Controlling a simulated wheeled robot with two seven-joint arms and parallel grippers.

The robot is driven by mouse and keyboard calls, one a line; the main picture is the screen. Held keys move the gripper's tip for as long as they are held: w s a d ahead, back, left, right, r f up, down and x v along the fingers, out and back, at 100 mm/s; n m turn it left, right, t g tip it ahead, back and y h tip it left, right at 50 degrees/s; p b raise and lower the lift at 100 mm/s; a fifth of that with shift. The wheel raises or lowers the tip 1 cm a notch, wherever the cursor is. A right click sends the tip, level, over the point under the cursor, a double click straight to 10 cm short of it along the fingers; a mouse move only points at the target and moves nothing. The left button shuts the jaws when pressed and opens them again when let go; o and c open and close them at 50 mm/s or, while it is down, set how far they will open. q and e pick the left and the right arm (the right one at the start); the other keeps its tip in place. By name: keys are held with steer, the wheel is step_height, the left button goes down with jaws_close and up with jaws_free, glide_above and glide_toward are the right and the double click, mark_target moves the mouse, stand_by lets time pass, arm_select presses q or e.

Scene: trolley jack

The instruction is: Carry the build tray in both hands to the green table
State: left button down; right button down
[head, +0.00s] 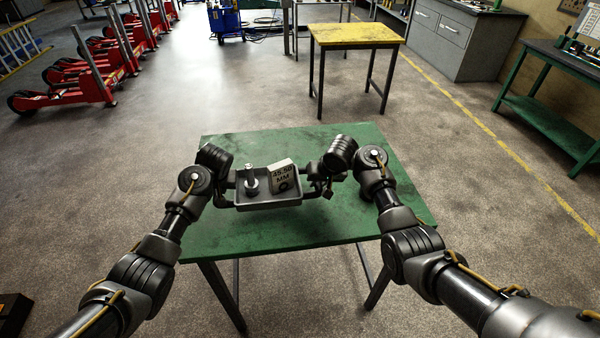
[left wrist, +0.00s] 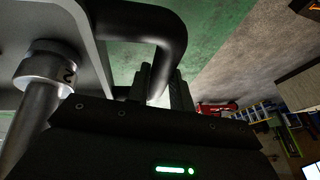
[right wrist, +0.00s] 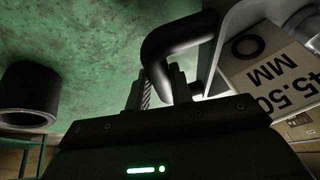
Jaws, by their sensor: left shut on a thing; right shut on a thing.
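The grey build tray (head: 268,206) is over the middle of the near green table (head: 300,236); whether it touches the top I cannot tell. It looks about level. A metal post with a collar (head: 251,183) stands in its left part, and a pale block marked 45.50 MM (head: 283,174) in its right part. My left gripper (head: 226,196) is shut on the tray's left dark handle (left wrist: 172,38). My right gripper (head: 316,190) is shut on its right handle (right wrist: 180,38). The fingertips are partly hidden behind the handles and wrists.
A dark hollow cylinder (right wrist: 30,95) is near the right gripper over the green top. A yellow-topped table (head: 355,35) stands beyond. Another green bench (head: 545,118) is at right, grey cabinets (head: 450,38) behind. Red trolley jacks (head: 85,85) line the left. Floor between is clear.

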mark_target(318, 199)
arm_select(q)
steer(key=shift+a+f, duration=0.1)
steer(key=shift+f, duration=0.1)
arm_select(e)
steer(key=shift+d+f, duration=0.15)
steer(key=shift+f, duration=0.05)
